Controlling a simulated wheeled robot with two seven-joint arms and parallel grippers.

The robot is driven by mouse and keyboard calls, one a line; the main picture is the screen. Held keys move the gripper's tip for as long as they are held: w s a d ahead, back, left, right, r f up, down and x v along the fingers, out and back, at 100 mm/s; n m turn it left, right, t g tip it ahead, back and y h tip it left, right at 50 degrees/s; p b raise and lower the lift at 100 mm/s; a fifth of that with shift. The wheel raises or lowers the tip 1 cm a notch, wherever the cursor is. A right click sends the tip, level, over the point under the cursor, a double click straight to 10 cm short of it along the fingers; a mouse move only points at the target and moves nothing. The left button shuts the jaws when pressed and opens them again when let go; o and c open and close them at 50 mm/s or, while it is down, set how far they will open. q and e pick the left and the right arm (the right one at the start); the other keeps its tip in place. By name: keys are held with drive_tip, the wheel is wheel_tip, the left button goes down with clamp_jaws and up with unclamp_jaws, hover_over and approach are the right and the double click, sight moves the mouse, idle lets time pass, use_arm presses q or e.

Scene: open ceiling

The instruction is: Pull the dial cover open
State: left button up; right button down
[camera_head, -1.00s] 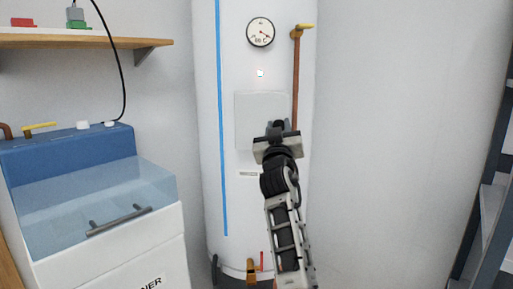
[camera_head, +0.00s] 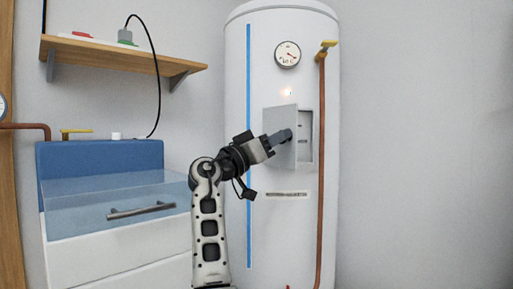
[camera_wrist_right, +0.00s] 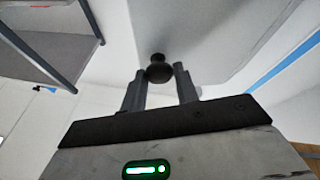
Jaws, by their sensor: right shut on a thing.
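The dial cover (camera_head: 281,118) is a light grey panel on the white water heater tank (camera_head: 266,225). It stands swung out from the tank, with its free edge to the right. Behind that edge a recess (camera_head: 305,150) with small dark details shows. My right gripper (camera_head: 284,137) reaches the cover's front from the left and is shut on the cover's dark round knob. In the right wrist view the knob (camera_wrist_right: 158,68) sits between the two fingertips, with the pale cover (camera_wrist_right: 205,35) beyond. My left gripper is not in view.
A copper pipe (camera_head: 322,180) with a yellow valve runs down the tank to the right of the cover. A round gauge (camera_head: 287,54) is above. A blue and white machine (camera_head: 100,155) and a wooden shelf (camera_head: 120,55) are on the left.

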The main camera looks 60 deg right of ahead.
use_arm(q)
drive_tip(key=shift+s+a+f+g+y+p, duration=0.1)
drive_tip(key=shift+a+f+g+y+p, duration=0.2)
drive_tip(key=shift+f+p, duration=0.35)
use_arm(e)
drive_tip(key=g, duration=0.1)
drive_tip(key=w+a+m+g+y, duration=0.1)
drive_tip(key=m+g+y, duration=0.1)
drive_tip(key=g, duration=0.1)
drive_tip(key=shift+w+a, duration=0.3)
drive_tip(key=shift+w, duration=0.1)
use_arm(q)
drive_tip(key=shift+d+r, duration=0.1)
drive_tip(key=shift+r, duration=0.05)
use_arm(e)
drive_tip(key=c, duration=1.1)
unclamp_jaws()
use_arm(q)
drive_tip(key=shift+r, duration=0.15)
use_arm(e)
drive_tip(key=shift+o, duration=0.2)
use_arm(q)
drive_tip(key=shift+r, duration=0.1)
use_arm(e)
drive_tip(key=shift+r, duration=0.15)
